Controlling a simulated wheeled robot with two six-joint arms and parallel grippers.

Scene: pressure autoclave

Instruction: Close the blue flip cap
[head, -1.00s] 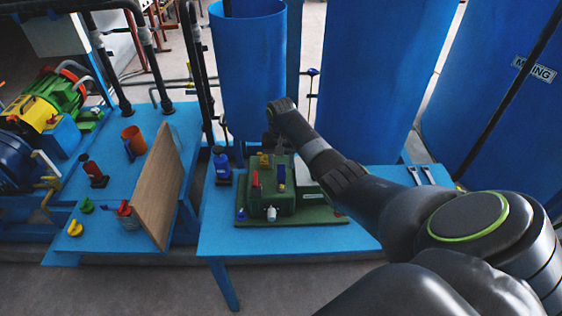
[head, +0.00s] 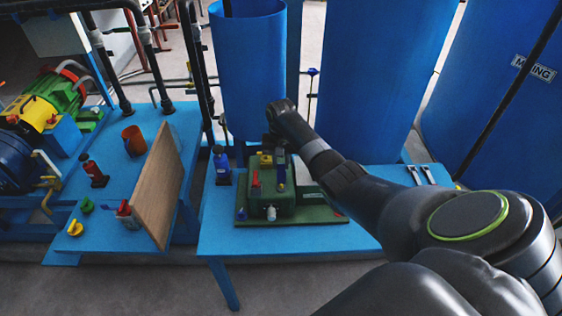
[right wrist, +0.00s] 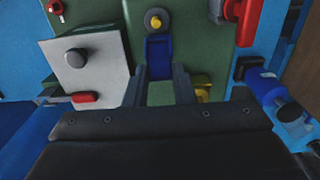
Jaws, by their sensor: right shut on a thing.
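The blue flip cap (head: 281,174) is on top of the green box (head: 258,203) on the right blue table. A small yellow knob (head: 281,187) shows just in front of it. My right gripper (head: 280,157) reaches down from behind and is shut on the cap. In the right wrist view, the blue cap (right wrist: 158,47) shows between the tips of my right gripper (right wrist: 160,72), with the yellow knob (right wrist: 155,21) just beyond it. The part of the cap between the fingers is partly hidden. My left gripper is not in view.
A red lever (head: 256,179) and a yellow part (head: 265,159) sit close to the cap. A blue bottle (head: 222,168) stands left of the box. A wooden board (head: 161,187) stands farther left. Tall blue tanks (head: 370,80) rise behind the table.

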